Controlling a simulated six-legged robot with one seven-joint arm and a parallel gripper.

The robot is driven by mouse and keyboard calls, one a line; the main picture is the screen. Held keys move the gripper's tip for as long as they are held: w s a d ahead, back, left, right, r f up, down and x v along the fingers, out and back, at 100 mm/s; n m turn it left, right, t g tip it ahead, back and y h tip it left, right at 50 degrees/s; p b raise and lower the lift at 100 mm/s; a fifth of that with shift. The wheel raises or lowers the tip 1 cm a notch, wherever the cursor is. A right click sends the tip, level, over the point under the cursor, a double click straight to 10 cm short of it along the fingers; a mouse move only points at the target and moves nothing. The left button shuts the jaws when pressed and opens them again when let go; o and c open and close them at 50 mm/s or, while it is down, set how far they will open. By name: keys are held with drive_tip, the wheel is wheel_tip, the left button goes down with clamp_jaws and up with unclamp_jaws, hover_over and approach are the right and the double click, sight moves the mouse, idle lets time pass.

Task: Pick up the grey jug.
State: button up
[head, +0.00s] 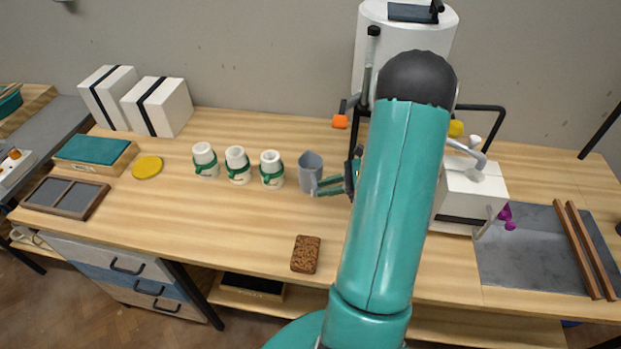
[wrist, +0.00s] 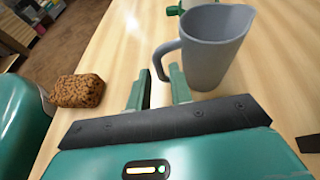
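The grey jug (head: 311,168) stands upright on the wooden workbench, at the right end of a row of white cups. In the wrist view the jug (wrist: 215,50) is just ahead, with its handle on the left side, towards my fingers. My gripper (wrist: 160,72) is open, with a clear gap between its two green fingers. The handle appears in front of or between the fingertips; I cannot tell whether they touch it. In the head view my gripper (head: 322,186) is low beside the jug's right side, partly hidden by my arm.
White cups with green bands (head: 238,164) stand left of the jug. A brown sponge-like block (head: 305,254) lies nearer the front edge. A white box-shaped device (head: 470,195) and a grey slab (head: 530,250) are to the right. Bare bench lies in front of the cups.

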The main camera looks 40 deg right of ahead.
drive_tip(key=x, duration=0.5)
drive_tip(key=shift+w+a+f, duration=0.2)
drive_tip(key=shift+w+a, duration=0.05)
clamp_jaws()
